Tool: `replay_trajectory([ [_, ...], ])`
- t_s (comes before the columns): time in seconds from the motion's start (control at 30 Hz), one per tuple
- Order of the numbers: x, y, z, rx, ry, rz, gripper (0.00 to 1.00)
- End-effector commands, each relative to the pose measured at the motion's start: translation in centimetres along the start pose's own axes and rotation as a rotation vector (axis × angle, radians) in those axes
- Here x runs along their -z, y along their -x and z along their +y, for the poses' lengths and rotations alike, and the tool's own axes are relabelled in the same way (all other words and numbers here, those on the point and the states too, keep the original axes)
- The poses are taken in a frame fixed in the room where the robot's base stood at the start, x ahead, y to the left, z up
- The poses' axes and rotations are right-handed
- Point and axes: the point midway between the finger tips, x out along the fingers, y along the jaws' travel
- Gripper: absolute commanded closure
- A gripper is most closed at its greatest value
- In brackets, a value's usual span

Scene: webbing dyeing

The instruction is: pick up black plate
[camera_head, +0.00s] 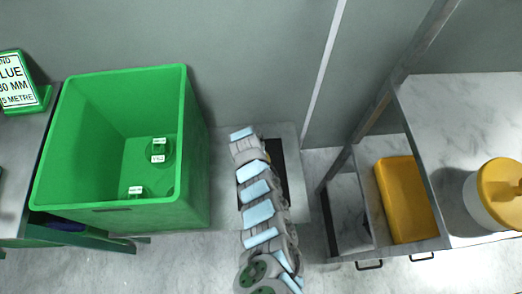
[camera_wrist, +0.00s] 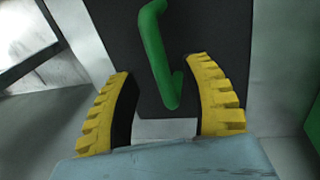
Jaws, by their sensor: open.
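A black plate (camera_head: 281,178) lies on a light grey surface in the head view, partly hidden by my arm. In the wrist view the dark plate (camera_wrist: 215,30) fills the upper middle. A bent green handle (camera_wrist: 155,50) stands out from it. My gripper (camera_wrist: 161,68) has two yellow ridged fingers, spread open. The handle lies between them with gaps on both sides, so neither finger visibly touches it. In the head view my gripper is mostly hidden by my arm, with only a bit of yellow showing over the plate.
A green bin (camera_head: 195,150) with labelled green items inside stands left of my arm. To the right are a shelf with a yellow tray (camera_head: 408,200) and a marbled table (camera_head: 450,110) bearing a yellow-lidded white container (camera_head: 485,205). A green sign (camera_head: 22,85) stands far left.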

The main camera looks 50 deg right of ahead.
Motion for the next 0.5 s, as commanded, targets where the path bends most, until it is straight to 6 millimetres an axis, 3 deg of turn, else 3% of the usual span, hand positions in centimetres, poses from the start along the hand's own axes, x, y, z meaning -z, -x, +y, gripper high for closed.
replay_trajectory([
  [0.03,0.0,-1.1,-0.1,0.000,-0.002,-0.003,0.50],
  [0.23,0.2,-3.0,-0.1,0.001,-0.001,0.000,0.50],
  [0.5,0.2,-3.3,-0.1,0.001,0.000,0.001,0.50],
])
